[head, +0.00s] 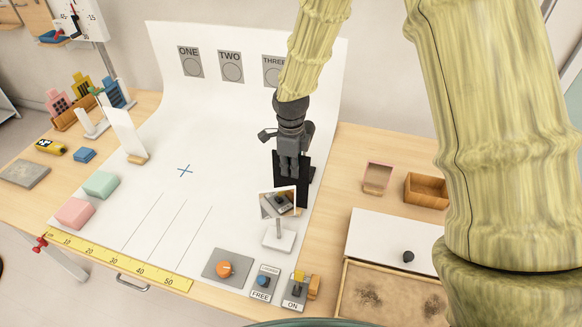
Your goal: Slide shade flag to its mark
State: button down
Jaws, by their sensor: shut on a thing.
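The shade flag (281,187) looks like a dark upright panel at the right edge of the white backdrop sheet (215,130). My gripper (290,174) is over it, pointing down, with its fingers shut on the panel. The fingers and arm hide part of the panel, and its base is hard to make out. A blue cross (185,170) is on the sheet left of the gripper. Several thin lines (164,228) run across the sheet nearer the ruler. I cannot tell which is the flag's mark.
A small framed mirror on a white stand (278,238) is close in front of the flag. A white upright card (128,134) stands at left. Pink (75,213) and green (100,184) blocks and a yellow ruler (120,264) lie near the front. The sheet's middle is clear.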

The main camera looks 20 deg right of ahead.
jog(key=shift+a, duration=0.1)
jog(key=w+a+p, duration=0.1)
jog(key=w+a, duration=0.6)
jog(key=a, duration=0.3)
jog(key=w+a, duration=0.7)
jog(key=a, duration=0.4)
jog(key=shift+w+a+p, duration=0.2)
jog(key=shift+w+p, duration=0.15)
jog(key=shift+p, duration=0.05)
dwell(4.5)
jog(key=shift+f, duration=0.2)
dwell(0.6)
